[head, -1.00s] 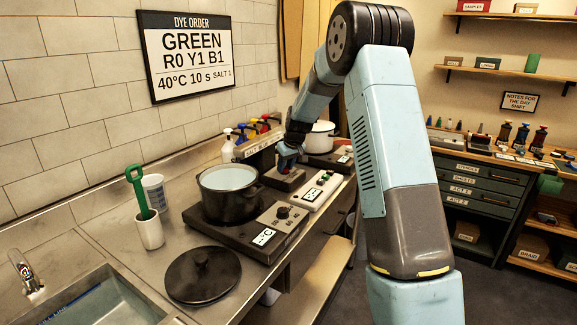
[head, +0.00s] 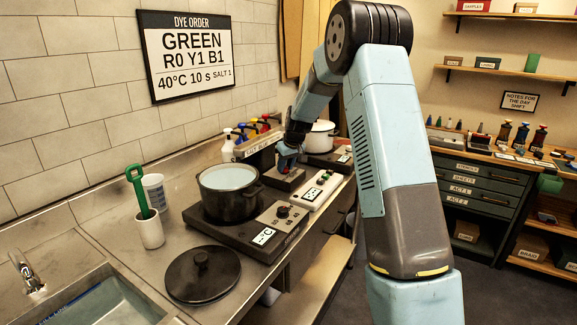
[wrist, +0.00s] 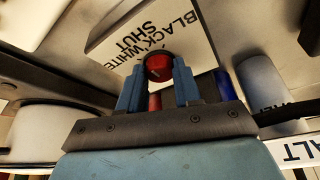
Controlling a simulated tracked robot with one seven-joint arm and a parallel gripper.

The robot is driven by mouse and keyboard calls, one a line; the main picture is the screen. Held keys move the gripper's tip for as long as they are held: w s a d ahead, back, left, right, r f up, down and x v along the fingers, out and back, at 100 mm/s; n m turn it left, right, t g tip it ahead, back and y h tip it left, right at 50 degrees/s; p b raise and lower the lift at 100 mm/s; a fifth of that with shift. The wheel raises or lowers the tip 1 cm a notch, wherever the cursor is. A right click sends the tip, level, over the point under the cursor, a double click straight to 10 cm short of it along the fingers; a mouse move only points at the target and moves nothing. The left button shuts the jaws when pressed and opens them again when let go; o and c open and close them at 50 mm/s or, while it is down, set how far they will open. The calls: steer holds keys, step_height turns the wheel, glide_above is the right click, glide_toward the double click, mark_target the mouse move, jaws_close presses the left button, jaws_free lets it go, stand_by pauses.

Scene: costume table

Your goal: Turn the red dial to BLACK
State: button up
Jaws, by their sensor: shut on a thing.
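The red dial (wrist: 158,67) shows in the wrist view between the two blue fingers of my gripper (wrist: 159,88). The fingers are closed on its sides. A pale mark shows on the dial's face. Behind it is a pale label plate (wrist: 118,40) with the words BLACK, WHITE and SHUT, partly covered by the dial and fingers. I cannot tell for certain which word the mark points to. In the head view my gripper (head: 287,160) is low at the dispenser by the back wall, and the dial is mostly hidden there.
A black pot (head: 229,197) on a hot plate stands left of my gripper, with a white pot (head: 320,137) behind it to the right. Several pump bottles (head: 240,134) stand by the wall. A pot lid (head: 203,274) and a white cup (head: 150,229) are nearer the sink.

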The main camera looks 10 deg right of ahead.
steer(key=shift+w+r+m, duration=0.15)
steer(key=shift+r+m, duration=0.05)
steer(key=shift+m, duration=0.4)
stand_by(0.3)
steer(key=shift+a+m+h, duration=0.25)
steer(key=shift+m+h, duration=0.55)
steer(key=shift+m, duration=0.7)
steer(key=shift+a+m+h, duration=0.1)
steer(key=shift+m+h, duration=0.6)
steer(key=shift+m, duration=1.6)
steer(key=shift+f, duration=0.1)
steer(key=o, duration=1)
steer(key=shift+o, duration=0.2)
steer(key=shift+f, duration=0.1)
steer(key=v, duration=1.3)
steer(key=shift+a+r, duration=0.25)
steer(key=shift+r, duration=0.1)
